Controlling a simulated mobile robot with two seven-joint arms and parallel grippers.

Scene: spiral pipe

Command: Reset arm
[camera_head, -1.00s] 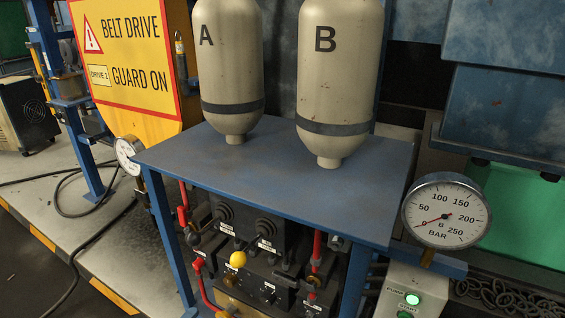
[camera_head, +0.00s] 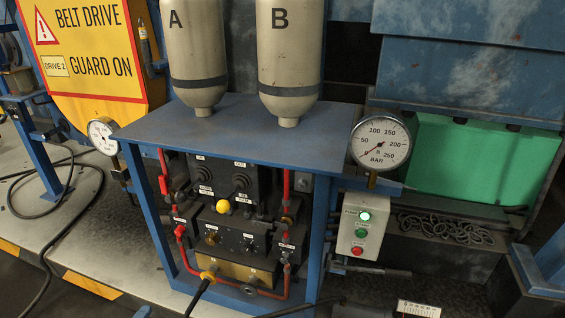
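Neither of my grippers shows clearly in the head view. In front of me stands a blue hydraulic stand (camera_head: 240,128) with two grey cylinders on its top, cylinder A (camera_head: 197,52) and cylinder B (camera_head: 290,55). Below the top is a black valve block (camera_head: 225,185) with a yellow knob (camera_head: 223,206) and red pipes. A round gauge B (camera_head: 379,142) is at the stand's right, its red needle near the low end. Another gauge (camera_head: 103,136) is at the left.
A control box (camera_head: 361,228) right of the stand has a lit green light and a red button. A yellow belt drive guard (camera_head: 90,50) stands at back left. A green panel (camera_head: 480,165) is at right. Black cables (camera_head: 60,235) lie on the left floor.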

